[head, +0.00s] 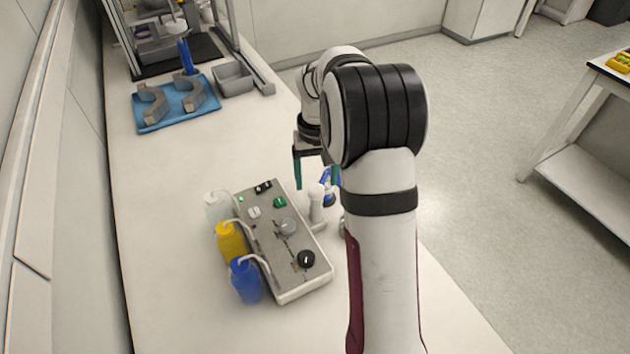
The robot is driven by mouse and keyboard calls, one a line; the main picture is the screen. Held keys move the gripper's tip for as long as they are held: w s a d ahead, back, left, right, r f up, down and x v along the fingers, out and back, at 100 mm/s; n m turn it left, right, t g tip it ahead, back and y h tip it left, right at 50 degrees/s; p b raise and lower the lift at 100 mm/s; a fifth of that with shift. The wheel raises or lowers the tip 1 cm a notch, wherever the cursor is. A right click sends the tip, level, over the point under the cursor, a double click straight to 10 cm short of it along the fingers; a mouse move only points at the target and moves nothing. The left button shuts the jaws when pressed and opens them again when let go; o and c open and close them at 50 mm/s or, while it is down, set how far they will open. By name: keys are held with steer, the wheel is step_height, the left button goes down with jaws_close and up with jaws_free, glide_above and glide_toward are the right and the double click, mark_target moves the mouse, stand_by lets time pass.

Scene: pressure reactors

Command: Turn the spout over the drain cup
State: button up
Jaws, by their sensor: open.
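My gripper (316,174) points down beside the control box, with one teal-tipped finger on each side of a gap. It is open and holds nothing that I can see. Just below it a small white upright fitting (316,205) with a blue part (327,187) stands at the right edge of the box; this looks like the spout. It is partly hidden by my gripper and arm, and I cannot tell which way it points or whether a finger touches it. A bit of something grey shows beside my arm; I cannot tell whether it is the drain cup.
The control box (268,262) with knobs lies on the white bench (170,190). White (215,206), yellow (231,242) and blue (245,282) bottles stand along its left side. A blue tray (146,118) with grey clamp halves and a grey bin (234,78) are farther back. The bench between is clear.

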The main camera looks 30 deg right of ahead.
steer(key=shift+f, duration=1.2)
jaws_close()
steer(key=shift+r, duration=0.1)
stand_by(0.4)
